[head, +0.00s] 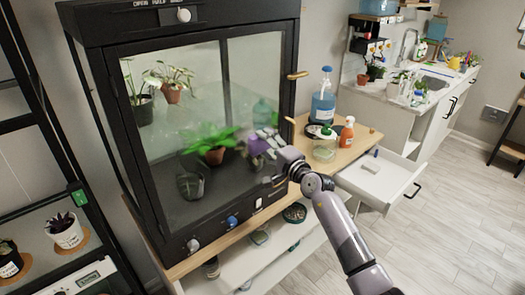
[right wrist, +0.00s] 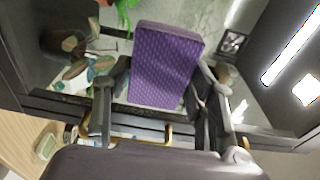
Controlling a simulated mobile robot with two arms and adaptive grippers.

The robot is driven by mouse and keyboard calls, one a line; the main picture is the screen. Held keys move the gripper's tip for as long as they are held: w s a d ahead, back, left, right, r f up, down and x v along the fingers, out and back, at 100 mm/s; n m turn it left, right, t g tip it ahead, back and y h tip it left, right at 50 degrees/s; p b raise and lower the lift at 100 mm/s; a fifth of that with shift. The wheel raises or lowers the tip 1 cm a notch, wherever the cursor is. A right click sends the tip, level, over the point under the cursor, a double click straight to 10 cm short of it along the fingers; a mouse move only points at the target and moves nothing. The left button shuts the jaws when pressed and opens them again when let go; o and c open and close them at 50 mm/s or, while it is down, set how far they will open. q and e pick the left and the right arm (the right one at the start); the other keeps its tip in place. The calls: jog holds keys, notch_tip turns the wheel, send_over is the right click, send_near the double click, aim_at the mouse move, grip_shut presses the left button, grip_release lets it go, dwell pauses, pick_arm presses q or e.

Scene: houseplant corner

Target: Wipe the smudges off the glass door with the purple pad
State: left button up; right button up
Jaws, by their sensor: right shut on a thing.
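The purple pad (right wrist: 165,65) is held between the two fingers of my right gripper (head: 262,147). In the head view only a small part of the pad (head: 256,144) shows beside the fingers. My right gripper is in front of the lower right part of the cabinet's glass door (head: 190,115). I cannot tell whether the pad touches the glass. The door has a black frame and looks shut. The glass looks hazy with reflections, and I cannot make out separate smudges. My left gripper is in neither view.
Potted plants (head: 172,82) stand behind the glass. A brass handle (head: 298,75) juts from the door's right edge. To the right, a wooden top (head: 345,150) holds a blue bottle (head: 323,103) and an orange bottle (head: 347,132). An open white drawer (head: 378,180) sticks out below.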

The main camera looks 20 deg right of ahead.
jog(key=d+b, duration=0.1)
jog(key=w+d+b, duration=0.1)
jog(key=d, duration=0.1)
jog(key=shift+w+f, duration=0.1)
